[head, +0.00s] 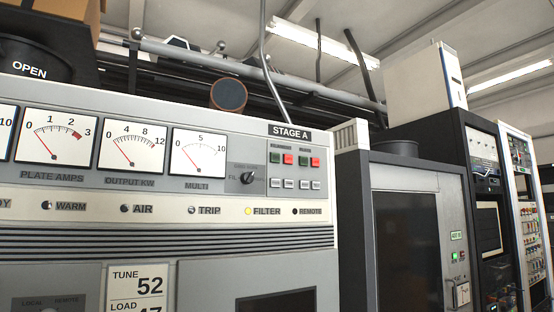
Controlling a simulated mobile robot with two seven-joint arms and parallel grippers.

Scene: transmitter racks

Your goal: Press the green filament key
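The transmitter panel marked STAGE A (289,132) fills the left and middle of the head view. Under that sign are two pairs of keys, each a dark green key beside a red one. The left pair has a green key (275,157) and a red key (288,159). The right pair has a green key (303,160) and a red key (315,162). The small labels above the pairs are too small to read, so I cannot tell which green key is the filament one. Neither of my grippers is in view.
Several pale keys (290,184) sit below the coloured ones. A black rotary knob (247,178) is to their left, then the dial meters (198,153). The FILTER lamp (248,211) glows yellow. A grey cabinet (415,230) and further racks stand to the right.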

